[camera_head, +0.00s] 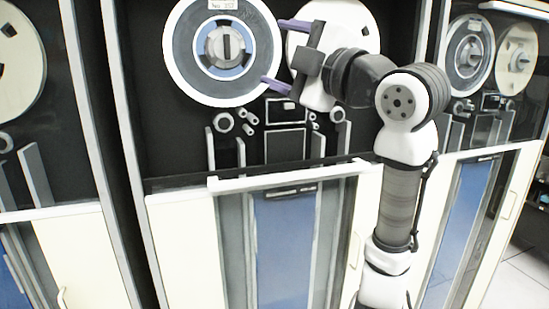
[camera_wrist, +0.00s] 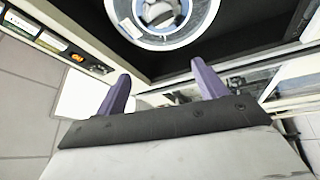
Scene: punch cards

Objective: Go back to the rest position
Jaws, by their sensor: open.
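My gripper (camera_head: 279,53) is at the upper middle of the head view, in front of a tape cabinet. Its two purple fingers point left and are spread wide apart with nothing between them. Their tips lie at the right edge of a large tape reel (camera_head: 179,52) with a grey and blue hub; I cannot tell whether they touch it. In the wrist view the open gripper (camera_wrist: 164,75) shows both purple fingers, with the reel (camera_wrist: 163,46) beyond them at the top.
A second white reel (camera_head: 364,22) is partly hidden behind my arm. More tape cabinets stand at left and right (camera_head: 468,55). Tiled floor (camera_head: 515,290) is free at the lower right.

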